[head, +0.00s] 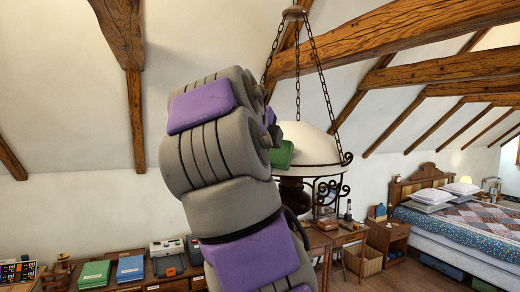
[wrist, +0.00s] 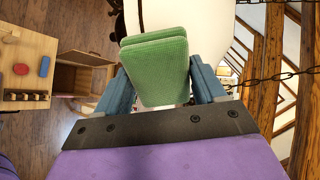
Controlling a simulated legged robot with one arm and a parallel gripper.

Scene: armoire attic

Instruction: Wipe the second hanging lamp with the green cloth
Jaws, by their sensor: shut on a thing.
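The hanging lamp (head: 305,146) has a white dome shade and dark scrolled metalwork, and hangs on chains right of my arm in the head view. Part of its white shade (wrist: 190,18) shows behind the cloth in the wrist view. The green cloth (wrist: 157,65) is a folded pad between the blue fingers of my gripper (wrist: 160,88), which is shut on it. In the head view the cloth (head: 281,154) is at the left side of the shade, and my arm hides part of both. I cannot tell whether cloth and shade touch. Only one hanging lamp is in view.
Chains (head: 322,75) rise from the lamp towards a wooden beam (head: 400,36). A desk (head: 335,236) with small items stands below. A bed (head: 465,225) is at the right, with a nightstand (head: 388,240) beside it. Folders and machines sit on a low surface at lower left.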

